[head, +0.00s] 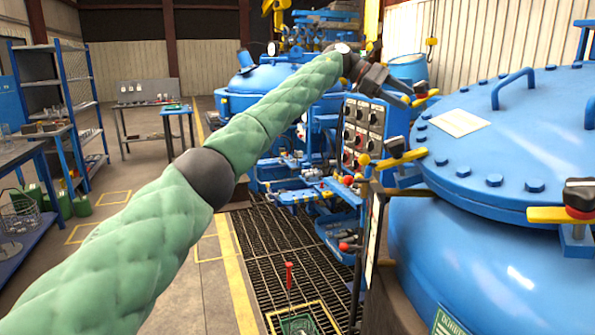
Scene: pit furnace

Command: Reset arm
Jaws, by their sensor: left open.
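My left arm, in a green quilted sleeve, reaches from the lower left to the upper middle in the head view. Its dark gripper (408,91) is at the far end, open, pointing right. It is in front of the upper part of the control panel (362,131) and beside the left edge of the near blue furnace lid (512,135). I see nothing held between the fingers, though they are small and partly mixed with the yellow and red parts behind. My right gripper is out of view.
The near blue vessel (470,255) fills the right side, with yellow clamps (403,160) on its rim. A floor grate (275,245) lies below the arm, with a red-handled tool (289,275) upright there. Blue shelving (68,95) and a bench (150,110) stand at the left. Open floor lies between.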

